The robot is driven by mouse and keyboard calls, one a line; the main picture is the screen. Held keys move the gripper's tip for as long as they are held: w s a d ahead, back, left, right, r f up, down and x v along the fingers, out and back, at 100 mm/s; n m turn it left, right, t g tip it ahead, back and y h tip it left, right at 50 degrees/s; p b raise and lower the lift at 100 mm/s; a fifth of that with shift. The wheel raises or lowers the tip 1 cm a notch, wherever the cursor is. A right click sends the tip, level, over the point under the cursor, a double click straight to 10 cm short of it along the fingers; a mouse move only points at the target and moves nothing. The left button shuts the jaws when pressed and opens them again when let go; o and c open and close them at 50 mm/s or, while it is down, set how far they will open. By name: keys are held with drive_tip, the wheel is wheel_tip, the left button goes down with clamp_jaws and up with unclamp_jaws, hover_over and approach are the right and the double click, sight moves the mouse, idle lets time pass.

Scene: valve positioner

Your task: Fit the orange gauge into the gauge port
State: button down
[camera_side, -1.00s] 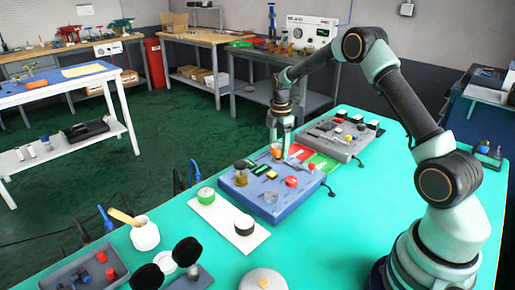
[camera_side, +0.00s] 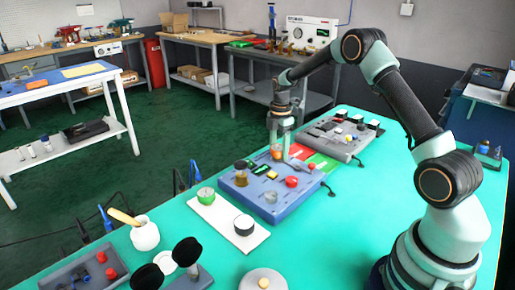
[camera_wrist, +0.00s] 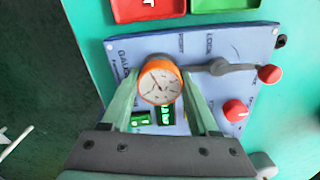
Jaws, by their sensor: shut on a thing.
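The orange gauge (camera_wrist: 160,82), with a white dial face, is between the two fingers of my gripper (camera_wrist: 162,95) in the wrist view. In the side view the gauge (camera_side: 277,152) shows small and orange at the far edge of the blue positioner panel (camera_side: 262,206), with my gripper (camera_side: 281,138) pointing down around it. The gauge's dial faces the wrist camera. The gauge port is hidden under the gauge and fingers; a "GAUGE" label is partly visible beside the left finger. I cannot tell whether the gauge is seated or just above the panel.
A grey lever with a red knob (camera_wrist: 269,74) lies right of the gauge, with another red knob (camera_wrist: 235,110) below it. Red (camera_wrist: 146,8) and green (camera_wrist: 224,4) pads lie beyond the panel. A white tray (camera_side: 222,219) stands in front, and a grey panel (camera_side: 337,137) behind.

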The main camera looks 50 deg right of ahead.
drive_tip(key=shift+f, duration=0.35)
drive_tip(key=shift+c, duration=2.2)
unclamp_jaws()
drive_tip(key=shift+r, duration=5.55)
drive_tip(key=shift+r, duration=0.1)
wheel_tip(320, 180, up, 6)
hover_over(279, 147)
drive_tip(key=shift+r, duration=0.4)
